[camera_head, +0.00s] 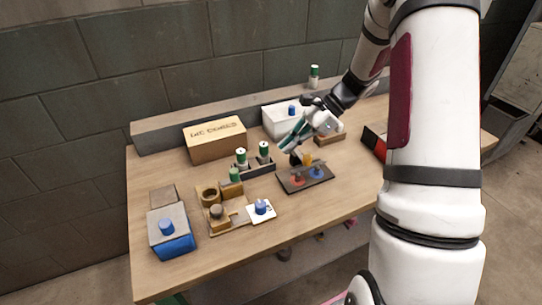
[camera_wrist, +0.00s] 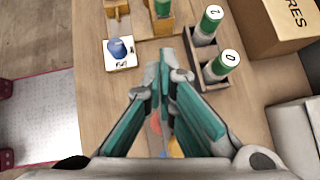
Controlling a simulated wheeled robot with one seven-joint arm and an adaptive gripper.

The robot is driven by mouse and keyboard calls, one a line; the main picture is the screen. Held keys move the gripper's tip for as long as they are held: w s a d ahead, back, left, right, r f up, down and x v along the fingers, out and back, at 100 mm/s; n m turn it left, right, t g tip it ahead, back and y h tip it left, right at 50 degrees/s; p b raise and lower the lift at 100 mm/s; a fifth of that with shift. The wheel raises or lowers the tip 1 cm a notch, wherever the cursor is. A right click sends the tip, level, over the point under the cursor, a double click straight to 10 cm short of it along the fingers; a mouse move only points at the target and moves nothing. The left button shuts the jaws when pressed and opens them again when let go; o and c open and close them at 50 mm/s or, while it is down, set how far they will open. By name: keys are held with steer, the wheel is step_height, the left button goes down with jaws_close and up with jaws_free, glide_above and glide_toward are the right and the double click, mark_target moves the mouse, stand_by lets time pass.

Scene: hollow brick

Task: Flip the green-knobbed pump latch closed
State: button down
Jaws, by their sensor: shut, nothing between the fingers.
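A green knob (camera_head: 234,174) stands at the back of a wooden fixture (camera_head: 222,217), left of the table's middle. It also shows at the top edge of the wrist view (camera_wrist: 163,8), on a brown block. I take it as the latch's knob; its lever is too small to read clearly. My gripper (camera_head: 284,146) has teal fingers and hangs above the table, to the right of the fixture and apart from it. In the wrist view my gripper (camera_wrist: 168,70) is shut and empty, its fingers pointing toward the fixture and rack side.
A dark rack (camera_head: 256,170) holds green-topped white cylinders between fixture and gripper. A dark board (camera_head: 308,178) with coloured pieces lies below my gripper. A cardboard box (camera_head: 215,139), white bin (camera_head: 279,123), blue box (camera_head: 172,242) and white card (camera_head: 262,214) with a blue knob surround them.

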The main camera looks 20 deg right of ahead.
mark_target(238, 176)
steer(key=x, duration=0.9)
steer(key=shift+a+f, duration=0.2)
steer(key=shift+a, duration=0.05)
steer(key=shift+w+a+r, duration=0.1)
steer(key=shift+w+a, duration=0.1)
steer(key=shift+a, duration=0.7)
steer(key=shift+w+a+r, duration=0.1)
steer(key=shift+w+a, duration=0.05)
steer(key=shift+a, duration=0.75)
steer(key=shift+a, duration=1.5)
